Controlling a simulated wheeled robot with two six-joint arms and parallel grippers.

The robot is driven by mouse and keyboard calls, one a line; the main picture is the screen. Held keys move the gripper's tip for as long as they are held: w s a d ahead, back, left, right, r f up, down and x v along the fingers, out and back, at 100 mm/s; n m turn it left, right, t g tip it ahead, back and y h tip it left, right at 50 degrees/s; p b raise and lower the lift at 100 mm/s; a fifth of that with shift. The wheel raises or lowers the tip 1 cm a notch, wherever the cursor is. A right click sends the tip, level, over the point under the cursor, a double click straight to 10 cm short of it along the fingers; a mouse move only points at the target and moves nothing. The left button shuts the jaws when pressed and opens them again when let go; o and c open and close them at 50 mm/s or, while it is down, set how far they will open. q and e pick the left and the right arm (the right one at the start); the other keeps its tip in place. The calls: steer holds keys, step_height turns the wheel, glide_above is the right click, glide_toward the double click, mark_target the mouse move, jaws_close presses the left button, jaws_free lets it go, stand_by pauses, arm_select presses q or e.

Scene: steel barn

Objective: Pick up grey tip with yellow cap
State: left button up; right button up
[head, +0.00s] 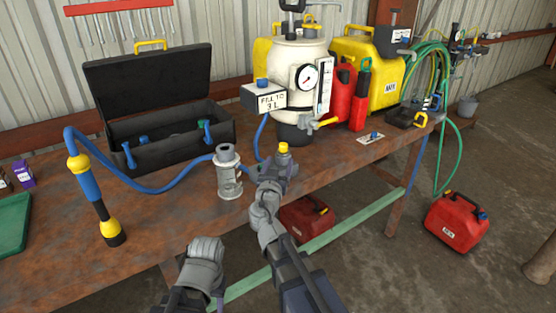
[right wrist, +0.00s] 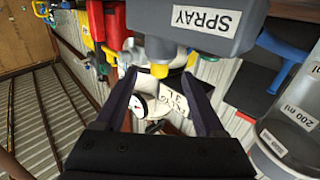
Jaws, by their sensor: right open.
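The grey tip with the yellow cap (head: 283,152) is near the front edge of the workbench, just beyond my right gripper (head: 272,172), which partly covers it. In the right wrist view, a large grey body marked SPRAY (right wrist: 235,38) is close at the top, with a small yellow piece (right wrist: 160,71) below it. My right gripper (right wrist: 160,88) is open there, with its fingers on either side of the yellow piece and nothing clearly held. Whether the fingers touch the tip cannot be told. My left arm shows at the bottom of the head view, but its gripper cannot be made out.
Behind are a pressure tank (head: 297,65) with a gauge, red and yellow cans, and an open black toolbox (head: 160,140). A blue hose (head: 160,188) runs to a yellow-and-black lance (head: 97,200).

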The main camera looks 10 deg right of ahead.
mark_target(282, 150)
steer(key=shift+x, duration=1.4)
steer(key=shift+w+d+r, duration=0.2)
steer(key=shift+w+r, duration=0.05)
steer(key=shift+w, duration=0.2)
steer(key=p+x, duration=0.1)
steer(key=x, duration=0.3)
steer(key=shift+r, duration=0.2)
steer(key=shift+c, duration=0.3)
jaws_close()
